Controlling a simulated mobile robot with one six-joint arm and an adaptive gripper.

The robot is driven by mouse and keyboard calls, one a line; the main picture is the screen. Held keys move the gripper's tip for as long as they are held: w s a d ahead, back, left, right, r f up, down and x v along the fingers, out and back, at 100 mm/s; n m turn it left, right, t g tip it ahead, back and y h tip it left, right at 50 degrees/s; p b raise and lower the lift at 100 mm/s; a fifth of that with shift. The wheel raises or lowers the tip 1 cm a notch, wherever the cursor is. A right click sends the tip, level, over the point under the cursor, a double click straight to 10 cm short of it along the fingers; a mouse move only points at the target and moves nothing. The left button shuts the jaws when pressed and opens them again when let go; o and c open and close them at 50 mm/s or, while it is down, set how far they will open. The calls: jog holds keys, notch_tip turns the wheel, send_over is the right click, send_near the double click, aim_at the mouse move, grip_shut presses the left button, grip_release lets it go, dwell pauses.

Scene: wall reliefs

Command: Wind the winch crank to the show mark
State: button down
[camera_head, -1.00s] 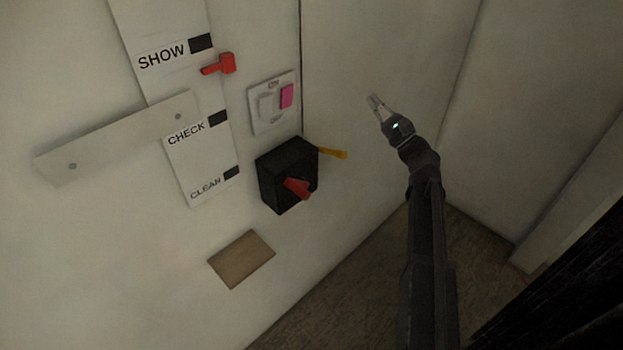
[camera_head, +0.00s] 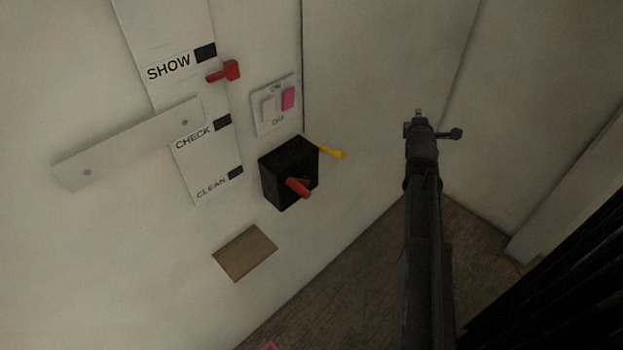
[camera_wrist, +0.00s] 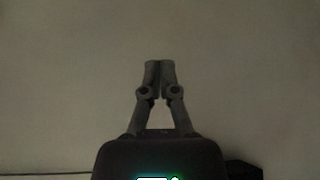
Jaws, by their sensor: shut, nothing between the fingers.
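The winch looks to be the black box (camera_head: 278,180) on the left wall. A red handle (camera_head: 298,187) sticks out from its front and a yellow lever (camera_head: 331,152) from its right side. Above it, a white scale strip carries the SHOW label (camera_head: 168,68), then CHECK (camera_head: 193,138) and CLEAN (camera_head: 211,188). A red pointer (camera_head: 229,72) stands slightly below the black SHOW block (camera_head: 205,52). My gripper (camera_head: 418,114) is right of the box, apart from it, pointing away from the head camera. The wrist view shows its fingers (camera_wrist: 160,66) shut and empty before plain wall.
A white switch plate (camera_head: 274,105) with a pink rocker sits above the box. A grey bar (camera_head: 130,145) crosses the strip. A brown plate (camera_head: 245,252) is below. A pink scrap (camera_head: 270,346) shows at the bottom edge.

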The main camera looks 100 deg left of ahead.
jog(key=s+d+f+m+g+h+p, duration=0.3)
jog(key=s+d+f+m+g+h, duration=0.3)
jog(key=s+f+m+h, duration=0.15)
jog(key=s+d+r+m+g+h+p, duration=0.1)
jog(key=s+d+r+m+g+h, duration=0.1)
jog(key=s+d, duration=0.3)
jog(key=s+d+r+m+g+h+p, duration=0.1)
jog(key=s+d+r+m+g+h, duration=0.1)
jog(key=s+d+g+h, duration=0.2)
jog(key=shift+s+d+r+g+h, duration=0.35)
jog(key=shift+s+d+g+h, duration=0.1)
jog(key=shift+s+d, duration=0.6)
jog(key=b, duration=0.7)
send_near(303, 187)
jog(key=s+a+f, duration=0.1)
jog(key=s+a, duration=0.2)
jog(key=s, duration=0.2)
jog(key=shift+s+d+f+b, duration=0.15)
jog(key=shift+d+f+b, duration=0.3)
jog(key=shift+f, duration=0.25)
jog(key=shift+s+d+f+b, duration=0.25)
jog(key=shift+f+b, duration=0.2)
jog(key=shift+f, duration=0.3)
jog(key=shift+w+d, duration=0.15)
jog(key=shift+w, duration=0.1)
